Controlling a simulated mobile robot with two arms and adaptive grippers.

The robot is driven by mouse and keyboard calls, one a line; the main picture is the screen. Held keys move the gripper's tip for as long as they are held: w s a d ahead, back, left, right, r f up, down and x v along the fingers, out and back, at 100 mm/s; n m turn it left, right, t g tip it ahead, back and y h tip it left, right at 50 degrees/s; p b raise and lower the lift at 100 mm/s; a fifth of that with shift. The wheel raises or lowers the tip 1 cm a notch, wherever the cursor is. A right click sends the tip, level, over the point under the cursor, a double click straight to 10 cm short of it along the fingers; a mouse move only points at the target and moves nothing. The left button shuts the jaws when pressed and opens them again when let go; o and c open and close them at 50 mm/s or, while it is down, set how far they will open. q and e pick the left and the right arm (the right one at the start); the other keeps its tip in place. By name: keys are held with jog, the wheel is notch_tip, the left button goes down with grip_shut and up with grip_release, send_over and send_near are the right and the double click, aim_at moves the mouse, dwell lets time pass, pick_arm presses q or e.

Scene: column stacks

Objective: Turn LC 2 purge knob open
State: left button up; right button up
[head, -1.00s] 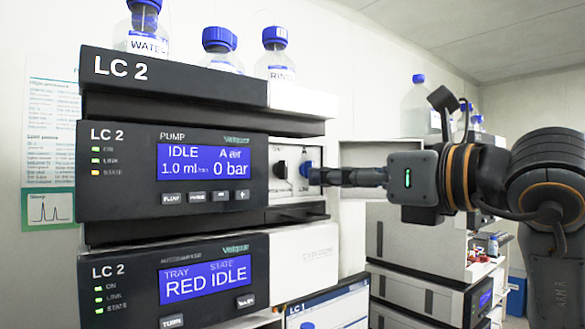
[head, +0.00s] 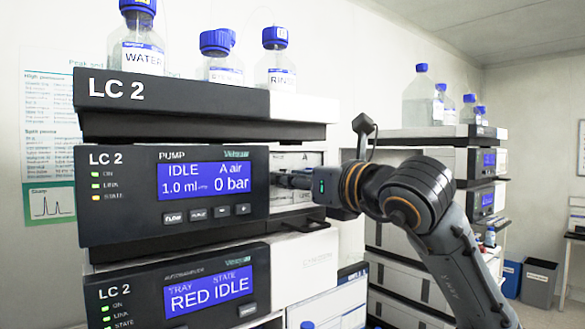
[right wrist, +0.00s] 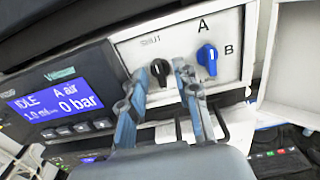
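The LC 2 pump module (head: 125,215) shows IDLE, A air and 0 bar on its screen. On its light front panel, in the right wrist view, are a black knob (right wrist: 160,70) with the word SHUT above it and a blue knob (right wrist: 207,57) between the letters A and B. My right gripper (right wrist: 157,78) is open, one finger on each side of the black knob; I cannot tell whether the fingers touch it. In the head view my right gripper (head: 280,180) reaches in from the right and hides the knobs. My left gripper is not in view.
A panel door (right wrist: 295,60) stands open to the right of the knobs. Bottles, among them WATER (head: 140,50), stand on top of the stack. The autosampler module (head: 130,290) is below. Another stack (head: 430,165) stands behind on the right.

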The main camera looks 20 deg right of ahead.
jog(key=shift+w, duration=0.15)
jog(key=shift+c, duration=0.4)
grip_shut()
